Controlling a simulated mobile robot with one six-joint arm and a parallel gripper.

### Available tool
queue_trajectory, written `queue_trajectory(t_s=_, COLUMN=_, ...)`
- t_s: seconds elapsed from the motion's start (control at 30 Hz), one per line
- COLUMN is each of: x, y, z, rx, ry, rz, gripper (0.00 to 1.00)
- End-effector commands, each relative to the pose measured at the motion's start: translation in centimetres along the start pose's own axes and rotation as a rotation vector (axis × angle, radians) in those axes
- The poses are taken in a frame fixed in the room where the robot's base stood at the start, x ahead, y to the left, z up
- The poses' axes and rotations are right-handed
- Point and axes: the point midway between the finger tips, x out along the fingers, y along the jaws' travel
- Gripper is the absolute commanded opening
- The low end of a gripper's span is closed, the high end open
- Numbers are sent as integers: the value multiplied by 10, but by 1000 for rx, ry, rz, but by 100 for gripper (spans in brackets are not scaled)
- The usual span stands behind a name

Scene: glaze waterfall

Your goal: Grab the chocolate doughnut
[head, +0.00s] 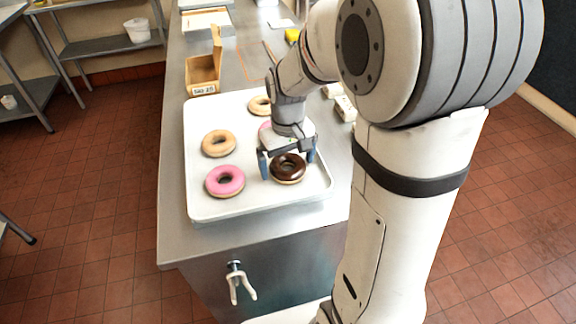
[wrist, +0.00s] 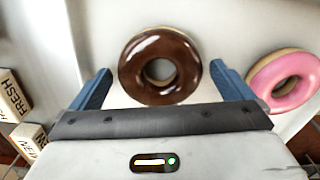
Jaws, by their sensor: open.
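The chocolate doughnut (head: 288,168) is a dark brown glazed ring on the white tray (head: 205,206), near the tray's front right. My gripper (head: 288,162) is over it, pointing down, with its blue fingers spread to either side. In the wrist view the chocolate doughnut (wrist: 160,66) lies ahead of and between the two blue fingers (wrist: 160,85). The gripper is open and holds nothing. I cannot tell whether the fingers touch the doughnut or how far above the tray they are.
A pink doughnut (head: 225,181) lies left of the chocolate one, with a plain doughnut (head: 218,143) behind it. Another plain doughnut (head: 260,105) and a partly hidden pink one are further back. A cardboard box (head: 203,75) stands behind the tray. Small lettered blocks (wrist: 12,97) are at the wrist view's left.

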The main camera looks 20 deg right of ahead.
Motion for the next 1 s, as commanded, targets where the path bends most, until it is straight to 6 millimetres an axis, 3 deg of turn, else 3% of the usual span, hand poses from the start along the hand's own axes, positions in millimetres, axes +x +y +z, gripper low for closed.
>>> queue_trajectory(t_s=0.27, x=2, y=0, z=0, rx=-1, ry=0, rz=0, gripper=98)
queue_trajectory(t_s=0.73, x=2, y=-1, z=0, rx=-2, ry=0, rz=0, gripper=60)
queue_trajectory(t_s=1.0, x=0, y=-1, z=0, rx=-2, ry=2, rz=0, gripper=59)
